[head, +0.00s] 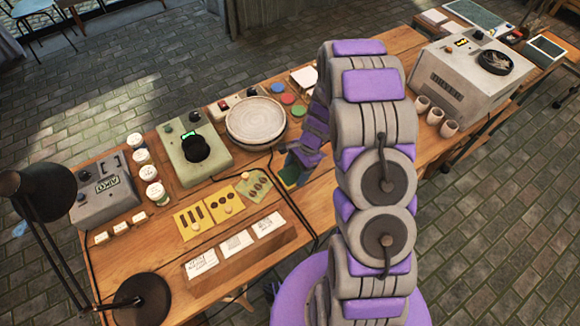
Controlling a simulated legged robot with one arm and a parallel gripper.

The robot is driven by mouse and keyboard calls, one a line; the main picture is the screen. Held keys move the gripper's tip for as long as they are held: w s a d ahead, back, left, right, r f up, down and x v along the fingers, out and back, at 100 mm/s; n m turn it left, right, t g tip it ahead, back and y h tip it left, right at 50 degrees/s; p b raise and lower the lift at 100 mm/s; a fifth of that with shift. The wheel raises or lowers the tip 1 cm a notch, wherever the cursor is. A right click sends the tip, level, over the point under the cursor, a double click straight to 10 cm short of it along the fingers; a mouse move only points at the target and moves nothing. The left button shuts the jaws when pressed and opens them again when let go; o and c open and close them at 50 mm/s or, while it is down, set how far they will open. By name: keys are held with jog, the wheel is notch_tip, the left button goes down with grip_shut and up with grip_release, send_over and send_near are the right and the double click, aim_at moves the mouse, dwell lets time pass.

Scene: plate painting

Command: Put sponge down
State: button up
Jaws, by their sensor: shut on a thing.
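My gripper (297,163) is at the middle of the wooden table, left of my arm's large grey and purple links. It points down, and its purple fingers are shut on the sponge (289,174). The sponge is small, with a green part and a yellowish lower edge, and is partly hidden by the fingers. It is low, at or just above the tabletop; I cannot tell whether it touches. It is right of the olive stencil card (257,188) and below the round plate (256,121) on its turntable.
Yellow stencil cards (190,222) and a wooden block with white cards (236,249) lie to the left. A green machine (195,155), paint jars (150,172) and a lamp (140,299) stand further left. A kiln-like box (465,75) and cups (435,116) are at right. Bare wood (310,205) shows below the gripper.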

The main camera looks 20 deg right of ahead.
aim_at(294, 165)
jog(key=w, duration=0.1)
jog(key=w+d, duration=0.1)
jog(key=w, duration=0.2)
jog(key=shift+w+d+f+b, duration=0.35)
jog(key=shift+w+d, duration=0.05)
jog(key=x, duration=0.2)
jog(key=b+x, duration=0.1)
jog(key=shift+w+a+f, duration=0.15)
jog(key=shift+a+f, duration=0.15)
jog(key=shift+a, duration=0.1)
jog(key=shift+d, duration=0.5)
jog(key=o, duration=0.7)
jog(key=shift+d, duration=0.25)
jog(key=shift+c, duration=0.2)
jog(key=shift+o, duration=1.4)
jog(key=shift+a, duration=0.5)
jog(key=shift+d, duration=0.15)
